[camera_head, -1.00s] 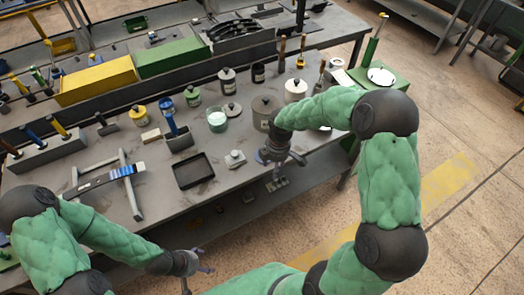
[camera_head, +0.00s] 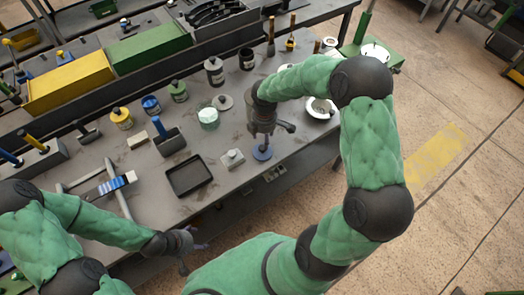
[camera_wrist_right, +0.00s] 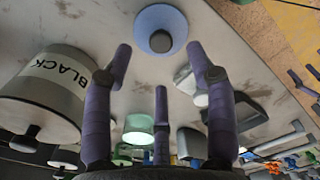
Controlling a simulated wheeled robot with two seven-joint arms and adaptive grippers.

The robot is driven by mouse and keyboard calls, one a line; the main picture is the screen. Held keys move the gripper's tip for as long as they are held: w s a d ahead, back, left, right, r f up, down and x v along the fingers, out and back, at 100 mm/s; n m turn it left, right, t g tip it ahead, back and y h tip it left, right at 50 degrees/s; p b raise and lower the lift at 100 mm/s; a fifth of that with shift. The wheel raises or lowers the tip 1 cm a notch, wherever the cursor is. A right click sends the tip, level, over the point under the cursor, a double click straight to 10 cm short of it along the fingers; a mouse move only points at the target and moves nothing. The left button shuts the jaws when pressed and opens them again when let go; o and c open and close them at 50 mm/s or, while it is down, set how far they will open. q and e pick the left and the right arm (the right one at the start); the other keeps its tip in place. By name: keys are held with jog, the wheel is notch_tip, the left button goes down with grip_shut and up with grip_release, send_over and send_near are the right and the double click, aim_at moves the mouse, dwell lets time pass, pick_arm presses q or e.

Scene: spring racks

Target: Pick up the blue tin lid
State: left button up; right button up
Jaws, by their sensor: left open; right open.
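The blue tin lid (camera_head: 262,153) is a small round disc with a dark knob. It lies on the workbench near the front edge. My right gripper (camera_head: 266,132) is just above and behind it, open and empty. In the right wrist view the lid (camera_wrist_right: 160,28) shows beyond the spread fingers (camera_wrist_right: 160,62), apart from them. My left gripper (camera_head: 190,245) is open and empty in front of the bench, far from the lid.
A grey tin labelled BLACK (camera_wrist_right: 45,92) stands close beside the right gripper. A grey block with a knob (camera_head: 232,158) is left of the lid, and a black tray (camera_head: 189,190) is further left. A white dish (camera_head: 320,108) lies to the right.

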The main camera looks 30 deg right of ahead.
aim_at(262, 147)
jog(key=shift+w+f, duration=0.15)
jog(key=shift+f, duration=0.7)
jog(key=f, duration=0.3)
jog(key=f+b, duration=0.1)
jog(key=f, duration=0.1)
jog(key=shift+w+a, duration=0.1)
jog(key=shift+a, duration=0.15)
jog(key=shift+r, duration=0.1)
grip_shut()
